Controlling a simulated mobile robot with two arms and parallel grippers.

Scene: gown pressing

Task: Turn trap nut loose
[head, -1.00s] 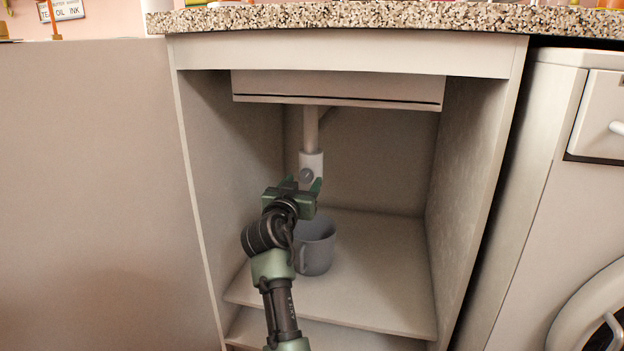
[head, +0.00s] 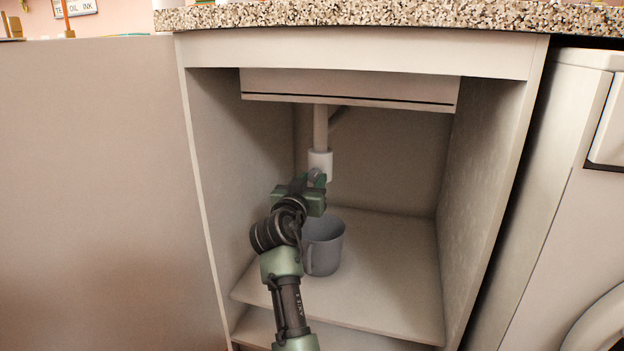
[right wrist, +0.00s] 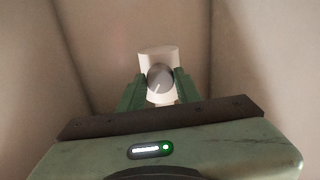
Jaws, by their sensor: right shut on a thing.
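The trap nut is a round grey knob on the front of the white trap body. It shows best in the right wrist view, where the trap nut (right wrist: 160,78) sits between the two green fingers of my right gripper (right wrist: 161,85). The white trap (right wrist: 157,55) rises behind it. In the head view the white trap (head: 320,163) hangs at the lower end of the drain pipe, and my right gripper (head: 316,178) is shut on the nut, hiding much of it. A light mark shows on the nut's face. My left gripper is not in view.
A grey mug (head: 325,247) stands on the cabinet floor (head: 395,270) below the trap, close to my right arm. The cabinet's side walls (head: 480,190) enclose the space, and a drawer-like panel (head: 350,88) hangs above. The floor right of the mug is clear.

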